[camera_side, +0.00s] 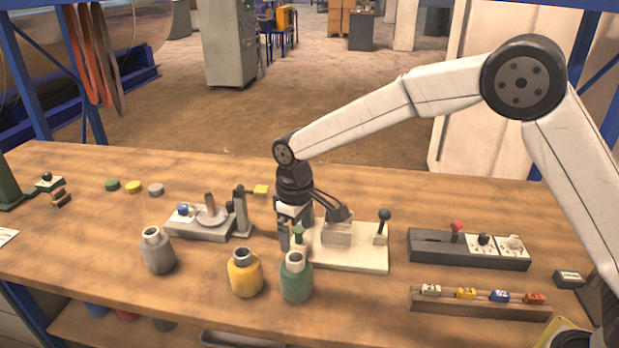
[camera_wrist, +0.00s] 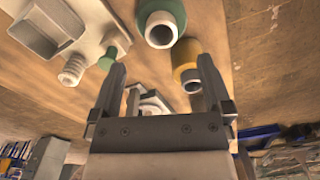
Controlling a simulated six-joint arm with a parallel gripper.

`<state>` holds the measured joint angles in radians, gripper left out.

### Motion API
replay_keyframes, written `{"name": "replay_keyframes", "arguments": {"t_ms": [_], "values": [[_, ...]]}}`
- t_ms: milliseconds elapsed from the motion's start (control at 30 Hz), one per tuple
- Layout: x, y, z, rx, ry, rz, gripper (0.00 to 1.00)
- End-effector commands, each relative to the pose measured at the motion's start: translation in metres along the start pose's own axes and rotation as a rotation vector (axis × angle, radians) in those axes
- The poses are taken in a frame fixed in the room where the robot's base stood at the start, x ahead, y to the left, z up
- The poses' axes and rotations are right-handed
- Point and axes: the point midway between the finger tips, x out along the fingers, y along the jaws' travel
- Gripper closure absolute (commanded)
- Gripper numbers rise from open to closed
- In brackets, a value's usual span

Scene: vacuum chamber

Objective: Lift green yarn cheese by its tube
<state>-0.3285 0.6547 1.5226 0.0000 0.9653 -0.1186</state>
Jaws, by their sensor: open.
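The green yarn cheese (camera_side: 296,280) stands upright on the table, its pale tube (camera_side: 295,260) showing at the top. In the wrist view the green cheese (camera_wrist: 172,12) lies beyond my fingertips, with its tube end (camera_wrist: 160,32) facing me. My gripper (camera_side: 290,238) is just behind and above the green cheese in the side view. In the wrist view my gripper (camera_wrist: 161,64) has its fingers wide apart with nothing held between them. The cheese is clear of both fingers there.
A yellow cheese (camera_side: 245,275) stands close left of the green one, and a grey cheese (camera_side: 158,251) farther left. A cream fixture plate (camera_side: 355,258) with a lever lies right of my gripper. A grey fixture (camera_side: 200,232) stands behind left. A wooden rack (camera_side: 480,308) is at right.

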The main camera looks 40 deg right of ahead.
Motion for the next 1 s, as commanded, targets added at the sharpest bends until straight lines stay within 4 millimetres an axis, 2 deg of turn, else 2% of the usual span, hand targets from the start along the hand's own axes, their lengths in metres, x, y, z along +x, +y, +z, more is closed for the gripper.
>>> {"name": "replay_keyframes", "arguments": {"t_ms": [400,733,1000], "values": [[0.025,0.000,0.000,0.001,-0.001,0.000,0.00],[0.032,0.000,0.000,0.001,0.000,0.000,0.00],[0.061,-0.002,-0.003,0.001,-0.001,0.000,0.00]]}}
